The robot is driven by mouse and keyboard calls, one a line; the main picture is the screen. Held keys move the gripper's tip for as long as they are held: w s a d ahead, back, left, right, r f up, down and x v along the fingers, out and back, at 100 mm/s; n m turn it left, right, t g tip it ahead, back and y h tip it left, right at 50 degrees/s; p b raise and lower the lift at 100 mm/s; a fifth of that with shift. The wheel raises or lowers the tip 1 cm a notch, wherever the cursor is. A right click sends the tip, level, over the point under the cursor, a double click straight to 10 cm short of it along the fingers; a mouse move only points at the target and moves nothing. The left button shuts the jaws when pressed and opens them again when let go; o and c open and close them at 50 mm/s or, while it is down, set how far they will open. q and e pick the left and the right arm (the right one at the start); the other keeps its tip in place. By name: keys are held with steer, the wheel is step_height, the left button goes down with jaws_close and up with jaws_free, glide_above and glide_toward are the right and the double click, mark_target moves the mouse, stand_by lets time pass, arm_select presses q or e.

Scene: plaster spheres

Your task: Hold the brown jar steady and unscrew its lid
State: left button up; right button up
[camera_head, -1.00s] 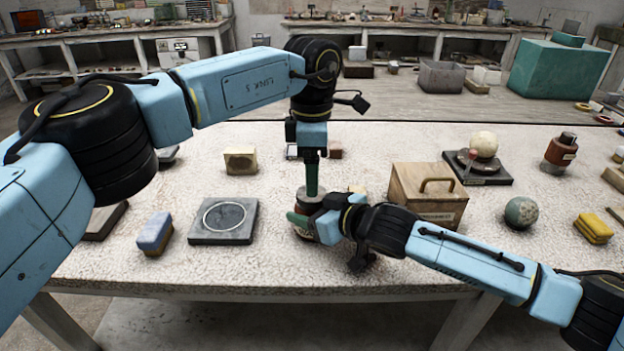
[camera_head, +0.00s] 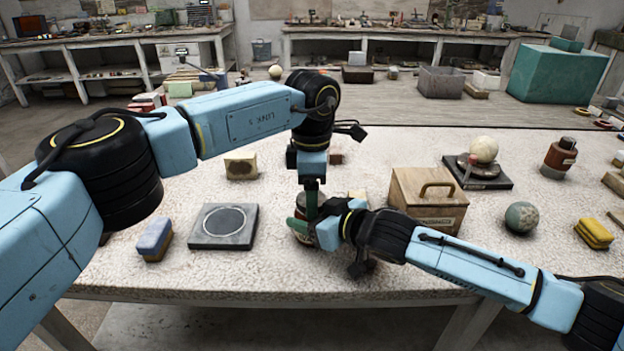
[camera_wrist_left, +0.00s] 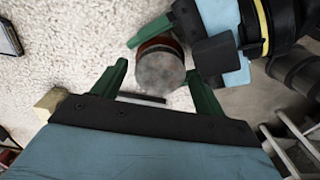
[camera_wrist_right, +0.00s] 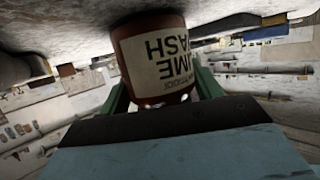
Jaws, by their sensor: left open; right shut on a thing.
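The brown jar (camera_wrist_right: 152,62) fills the middle of the right wrist view, with a pale "LIME WASH" label upside down there. My right gripper (camera_wrist_right: 161,90) is shut on the jar's body, one green finger on each side. The jar's round grey lid (camera_wrist_left: 160,70) shows from above in the left wrist view, with brown body around its edge. My left gripper (camera_wrist_left: 158,88) is open above the lid, its fingers to either side and apart from it. In the head view the jar stands at the table's front middle, mostly hidden behind both grippers.
A wooden box with a handle (camera_head: 407,190) stands close right of the jar. A grey slab with a ring (camera_head: 238,240) and a blue-topped sponge block (camera_head: 154,240) lie to the left. A greenish sphere (camera_head: 521,216) is farther right. The table's front edge is near.

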arm_select(q)
steer(key=c, duration=1)
steer(key=o, duration=1.1)
steer(key=shift+c, duration=0.2)
steer(key=shift+r, duration=2.2)
arm_select(e)
steer(key=o, duration=2)
steer(key=shift+c, duration=0.2)
